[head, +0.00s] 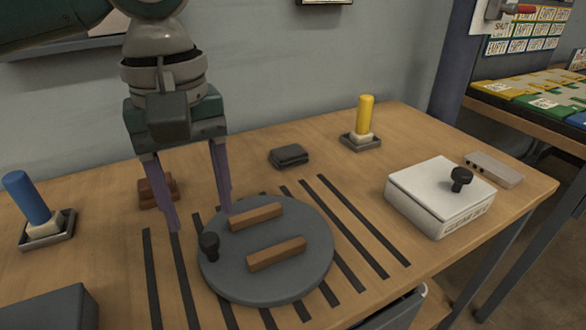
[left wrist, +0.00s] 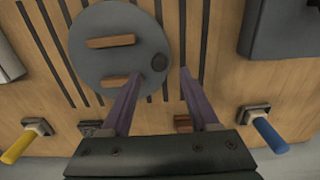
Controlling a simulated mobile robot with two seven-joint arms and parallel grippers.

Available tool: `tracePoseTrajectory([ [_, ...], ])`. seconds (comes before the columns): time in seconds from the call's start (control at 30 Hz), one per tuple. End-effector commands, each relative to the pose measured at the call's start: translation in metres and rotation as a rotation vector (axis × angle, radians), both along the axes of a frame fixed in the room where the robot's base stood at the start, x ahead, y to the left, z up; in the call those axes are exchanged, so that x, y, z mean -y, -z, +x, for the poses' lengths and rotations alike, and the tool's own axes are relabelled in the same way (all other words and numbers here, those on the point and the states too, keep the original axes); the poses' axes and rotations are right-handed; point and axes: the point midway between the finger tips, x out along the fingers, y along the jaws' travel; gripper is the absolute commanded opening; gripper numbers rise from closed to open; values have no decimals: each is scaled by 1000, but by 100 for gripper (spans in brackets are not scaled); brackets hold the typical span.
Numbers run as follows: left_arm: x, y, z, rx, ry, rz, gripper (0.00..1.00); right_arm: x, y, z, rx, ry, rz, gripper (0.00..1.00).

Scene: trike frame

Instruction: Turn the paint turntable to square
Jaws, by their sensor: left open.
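The paint turntable (head: 290,284) is a round grey disc on the wooden table. It bears two parallel wooden bars, one (head: 257,217) farther back and one (head: 277,253) nearer the front. A black knob (head: 209,245) stands near its left edge. The disc also shows in the left wrist view (left wrist: 110,62), with its knob (left wrist: 159,62) at the right. My left gripper (head: 200,222) points down, open and empty, its purple fingers behind the knob in the head view. Whether a finger touches the disc I cannot tell. My right gripper is not in view.
Dark stripes (head: 352,225) run across the table under and around the turntable. A blue-handled tool (head: 27,197), a yellow-handled tool (head: 365,115), a brown block (head: 158,191), a dark pad (head: 288,156) and a white box (head: 440,200) with a black knob stand around it.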

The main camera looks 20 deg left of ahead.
Motion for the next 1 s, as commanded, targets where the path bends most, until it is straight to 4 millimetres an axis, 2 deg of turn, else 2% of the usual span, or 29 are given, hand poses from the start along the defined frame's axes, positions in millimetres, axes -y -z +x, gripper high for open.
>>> tracePoseTrajectory([
  [0.03, 0, 14, -1, -1, 0, 0, 61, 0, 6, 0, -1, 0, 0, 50],
  [0.1, 0, 28, -1, -2, 1, 1, 61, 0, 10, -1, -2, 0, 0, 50],
  [0.3, 0, 57, 0, 0, 2, 0, 61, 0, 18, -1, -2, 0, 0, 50],
  [0.47, 0, 65, 0, 1, 4, 0, 61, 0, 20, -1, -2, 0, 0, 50],
  [0.7, 0, 65, 0, 2, 4, -1, 61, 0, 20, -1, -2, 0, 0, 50],
  [1.0, 0, 65, 0, 2, 4, -1, 28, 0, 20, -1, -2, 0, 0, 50],
])
